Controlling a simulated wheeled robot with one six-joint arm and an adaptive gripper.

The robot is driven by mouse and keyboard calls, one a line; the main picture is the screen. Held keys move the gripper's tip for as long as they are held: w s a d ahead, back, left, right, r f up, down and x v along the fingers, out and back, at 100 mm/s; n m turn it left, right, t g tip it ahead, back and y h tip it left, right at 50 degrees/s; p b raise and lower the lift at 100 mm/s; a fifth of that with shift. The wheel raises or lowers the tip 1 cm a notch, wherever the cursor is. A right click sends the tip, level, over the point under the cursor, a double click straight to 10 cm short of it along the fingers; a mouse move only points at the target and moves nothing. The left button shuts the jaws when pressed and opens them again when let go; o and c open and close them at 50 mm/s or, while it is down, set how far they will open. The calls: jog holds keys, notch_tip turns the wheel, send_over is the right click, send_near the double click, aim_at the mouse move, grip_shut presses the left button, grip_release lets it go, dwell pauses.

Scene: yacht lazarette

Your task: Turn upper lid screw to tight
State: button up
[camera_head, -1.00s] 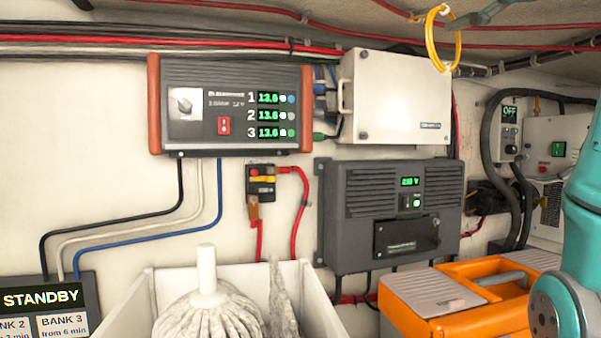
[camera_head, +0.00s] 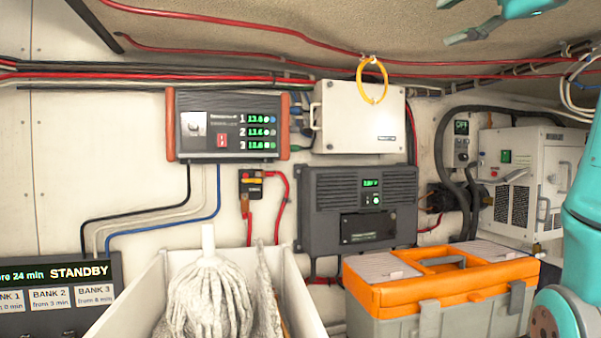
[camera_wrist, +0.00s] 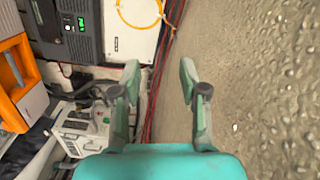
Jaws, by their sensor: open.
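No lid screw can be made out for certain at this size. A white box with a flat lid (camera_head: 358,117) is on the back wall at the upper middle, and part of it also shows in the wrist view (camera_wrist: 128,42). Below it a dark grey unit (camera_head: 318,205) carries a black cover plate (camera_head: 368,227). My gripper (camera_head: 450,21) is at the top right of the head view, high under the ceiling and apart from both boxes. In the wrist view its fingers (camera_wrist: 160,68) are spread with nothing between them.
A yellow cable loop (camera_head: 362,92) hangs over the white box's upper right. Red cables (camera_head: 250,45) run along the ceiling. An orange-lidded toolbox (camera_head: 385,298) and a white bin with a mop (camera_head: 140,305) stand below. A charger (camera_head: 225,158) is left; a white machine (camera_head: 560,165) is right.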

jog(key=w+d+f, duration=0.1)
jog(key=w+f, duration=0.4)
jog(key=f, duration=0.4)
jog(key=w+f+h, duration=0.1)
jog(key=w+f, duration=0.4)
jog(key=f, duration=0.5)
jog(key=w+d+f, duration=0.1)
jog(key=w+f, duration=0.5)
jog(key=f, duration=0.3)
jog(key=s+a+f+h, duration=0.1)
jog(key=s+f, duration=0.1)
jog(key=f, duration=1.6)
jog(key=s+f+h, duration=0.2)
jog(key=s+f, duration=0.1)
jog(key=f, duration=1.4)
jog(key=s+a+f+n+g+h, duration=0.1)
jog(key=s+a+f+n+h, duration=0.2)
jog(key=s+f, duration=2.05)
jog(key=s+a+r+n+g+y, duration=0.1)
jog(key=s+n, duration=0.7)
jog(key=s, duration=2.2)
jog(key=shift+a+r+n, duration=0.3)
jog(key=shift+a+r, duration=0.2)
jog(key=shift+r, duration=0.4)
